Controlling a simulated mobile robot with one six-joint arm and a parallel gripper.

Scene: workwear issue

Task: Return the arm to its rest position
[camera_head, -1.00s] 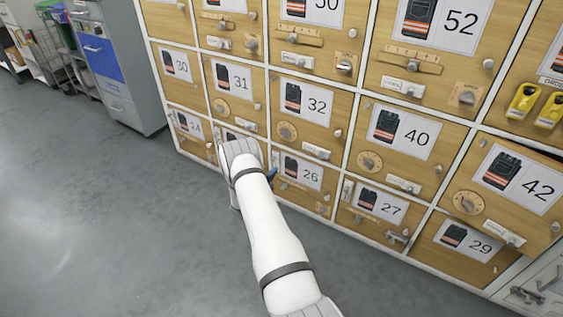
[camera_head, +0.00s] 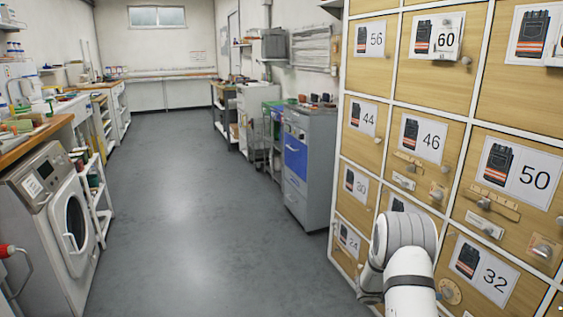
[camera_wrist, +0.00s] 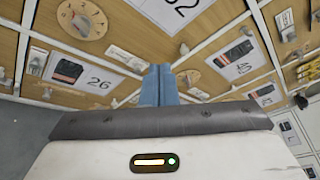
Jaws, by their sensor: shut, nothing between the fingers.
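My arm (camera_head: 408,262) rises at the lower right of the head view, bent in front of the numbered lockers. My gripper itself is hidden in that view. In the wrist view my gripper (camera_wrist: 158,84) shows as two blue fingers pressed together, with nothing between them. The fingers point toward the locker fronts, near the door marked 26 (camera_wrist: 88,76). The picture is tilted, and I cannot tell how far the fingertips are from the doors.
The wooden locker wall (camera_head: 425,85) fills the right side, with knobs and latches sticking out. A grey cabinet with a blue panel (camera_head: 305,165) stands beyond it. A washing machine (camera_head: 55,220) stands at the left. The grey floor (camera_head: 185,215) between is clear.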

